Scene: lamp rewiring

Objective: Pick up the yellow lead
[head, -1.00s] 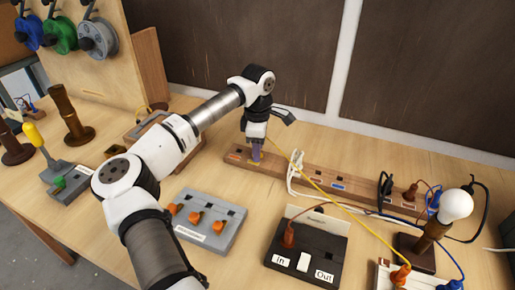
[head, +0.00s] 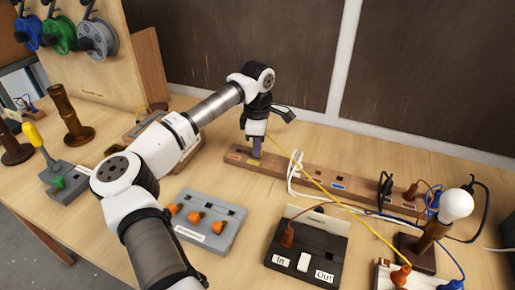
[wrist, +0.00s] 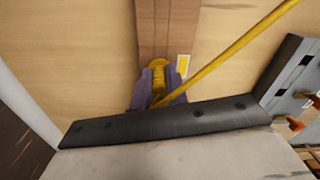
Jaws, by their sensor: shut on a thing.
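The yellow lead (head: 345,203) runs from my gripper (head: 256,152) down to the right, to an orange plug (head: 400,275) at the front right. My gripper is at the left end of the wooden socket strip (head: 237,153). In the wrist view its purple fingers (wrist: 158,95) are shut on the yellow plug end (wrist: 158,70) of the lead, beside a yellow label (wrist: 184,66). The cable slants up and right from there. The fingers hide part of the plug, so I cannot tell whether it still sits in the strip.
A black In/Out switch box (head: 270,255) and a grey block with orange switches (head: 228,232) stand in front of the strip. A white cable (head: 293,175) lies by the strip. A bulb on a stand (head: 457,204) is at the right. The wall is behind.

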